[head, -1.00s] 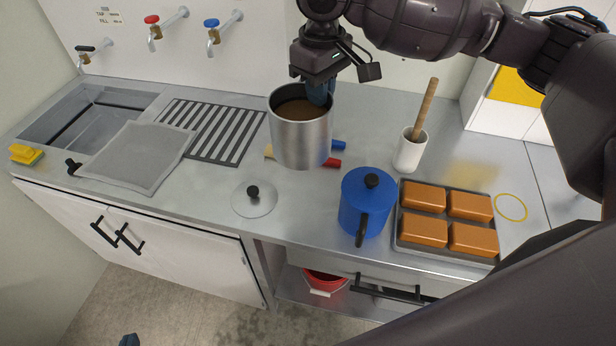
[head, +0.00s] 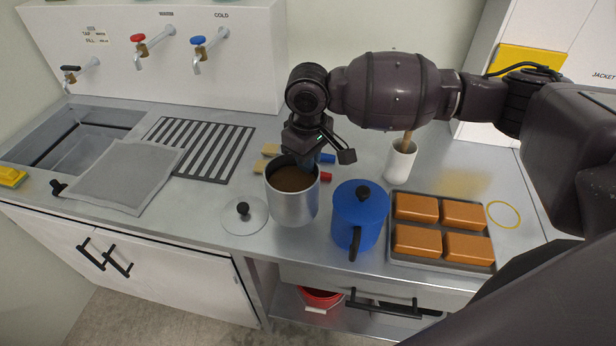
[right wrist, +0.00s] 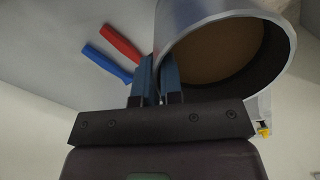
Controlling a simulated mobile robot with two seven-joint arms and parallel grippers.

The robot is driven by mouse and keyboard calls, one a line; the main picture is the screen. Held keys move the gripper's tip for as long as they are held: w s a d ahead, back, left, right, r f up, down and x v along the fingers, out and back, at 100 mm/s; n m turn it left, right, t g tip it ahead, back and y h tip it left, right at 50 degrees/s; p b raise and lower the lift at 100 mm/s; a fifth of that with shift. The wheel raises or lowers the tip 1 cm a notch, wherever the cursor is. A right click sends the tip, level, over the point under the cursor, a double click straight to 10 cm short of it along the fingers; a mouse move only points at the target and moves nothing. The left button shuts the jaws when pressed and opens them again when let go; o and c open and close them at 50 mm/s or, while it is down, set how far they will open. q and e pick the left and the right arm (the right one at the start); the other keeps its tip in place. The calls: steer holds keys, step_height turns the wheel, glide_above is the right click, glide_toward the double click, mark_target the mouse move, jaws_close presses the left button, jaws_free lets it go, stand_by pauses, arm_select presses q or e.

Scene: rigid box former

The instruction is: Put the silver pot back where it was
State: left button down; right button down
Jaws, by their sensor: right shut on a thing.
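The silver pot (head: 291,202), open and full of brown contents, is upright at the middle of the counter, between a loose lid (head: 246,216) and the blue pot (head: 358,217). My right gripper (head: 309,166) comes from above and is shut on the pot's far right rim. In the right wrist view the two blue fingers (right wrist: 159,80) pinch the wall of the pot (right wrist: 180,22), one inside and one outside. I cannot tell whether the pot's base touches the counter. My left gripper is out of view.
A tray (head: 441,263) of orange-brown loaves and a yellow ring (head: 503,214) lie to the right. A white crock (head: 399,163) stands behind the blue pot. Red- and blue-handled tools (head: 326,177) lie behind the silver pot. A striped grate (head: 202,147) is left.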

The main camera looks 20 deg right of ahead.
mark_target(308, 176)
step_height(308, 176, down, 4)
steer(key=shift+f, duration=0.6)
steer(key=c, duration=1.3)
jaws_free()
steer(key=shift+f, duration=0.15)
steer(key=shift+b, duration=0.3)
steer(key=shift+r, duration=0.35)
step_height(308, 176, up, 10)
steer(key=shift+f+p, duration=0.1)
steer(key=shift+p, duration=0.45)
steer(key=shift+r, duration=0.85)
